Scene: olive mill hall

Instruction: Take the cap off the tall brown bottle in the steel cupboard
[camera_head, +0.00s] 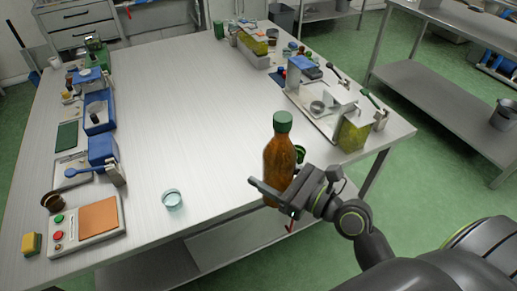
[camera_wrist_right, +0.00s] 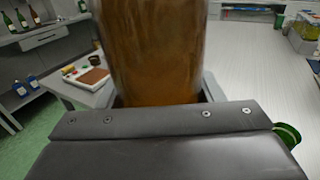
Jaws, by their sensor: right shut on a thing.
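The tall brown bottle (camera_head: 279,155) is upright at the near right part of the steel table, with its green cap (camera_head: 283,121) on its neck. My right gripper (camera_head: 278,194) is shut on the bottle's lower body. In the right wrist view the brown bottle (camera_wrist_right: 155,50) rises close between the jaws, and its cap is out of the picture. Whether the bottle's base touches anything is hidden behind the gripper. My left gripper is in neither view. I cannot tell a steel cupboard for certain; a grey drawer unit (camera_head: 75,22) stands at the back left.
A glass dish (camera_head: 172,199) and a scale with an orange plate (camera_head: 97,217) lie on the steel table (camera_head: 190,110). Tools line its left edge. A tray (camera_head: 312,108) and a yellow-green container (camera_head: 353,135) stand at right. The table's middle is clear.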

